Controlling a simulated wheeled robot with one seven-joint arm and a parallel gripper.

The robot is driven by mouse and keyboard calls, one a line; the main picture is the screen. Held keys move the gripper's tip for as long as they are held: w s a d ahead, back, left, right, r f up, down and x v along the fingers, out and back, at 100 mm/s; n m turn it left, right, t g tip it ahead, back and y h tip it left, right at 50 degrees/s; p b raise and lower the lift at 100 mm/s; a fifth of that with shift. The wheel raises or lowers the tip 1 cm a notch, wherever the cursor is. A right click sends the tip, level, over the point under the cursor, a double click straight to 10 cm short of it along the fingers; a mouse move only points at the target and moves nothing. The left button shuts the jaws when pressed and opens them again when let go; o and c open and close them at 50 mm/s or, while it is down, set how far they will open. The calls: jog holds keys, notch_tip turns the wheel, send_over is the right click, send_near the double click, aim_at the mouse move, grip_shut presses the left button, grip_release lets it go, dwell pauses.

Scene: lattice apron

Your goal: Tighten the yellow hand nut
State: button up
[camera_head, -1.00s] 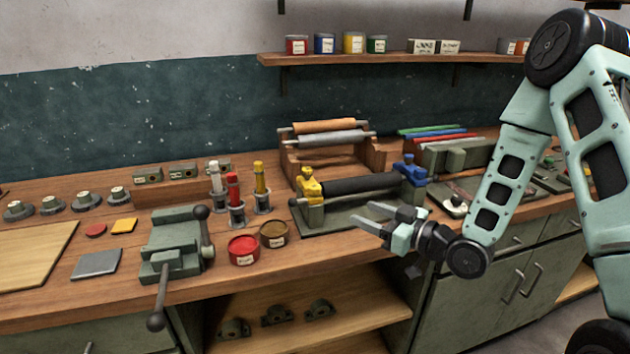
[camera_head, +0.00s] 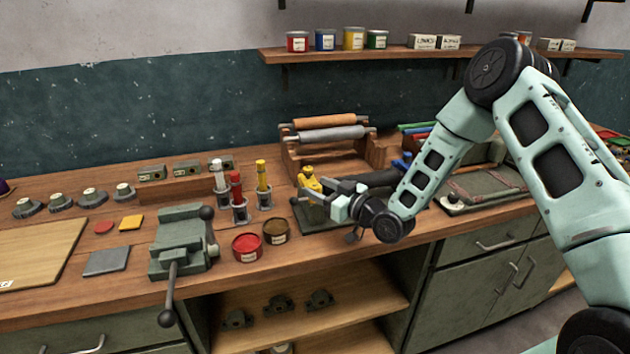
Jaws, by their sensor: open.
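The yellow hand nut (camera_head: 309,175) sits on the left end of the small roller press (camera_head: 312,216) on the bench. My gripper (camera_head: 316,191) is open, and its fingers point left at the yellow part. The fingertips overlap the lower side of the yellow part in the picture; I cannot tell whether they touch it. A blue hand nut (camera_head: 402,161) is at the press's right end, partly hidden by my arm. My gripper and arm also cover much of the dark roller (camera_head: 370,178).
Left of the press stand yellow, red and white-topped tubes in holders, with open red (camera_head: 247,247) and brown (camera_head: 276,231) tins in front. A green vise (camera_head: 181,243) is farther left. A rack with rollers (camera_head: 330,134) stands behind the press.

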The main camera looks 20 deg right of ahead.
jog(key=shift+x, duration=1.05)
jog(key=c, duration=0.9)
jog(key=shift+c, duration=0.2)
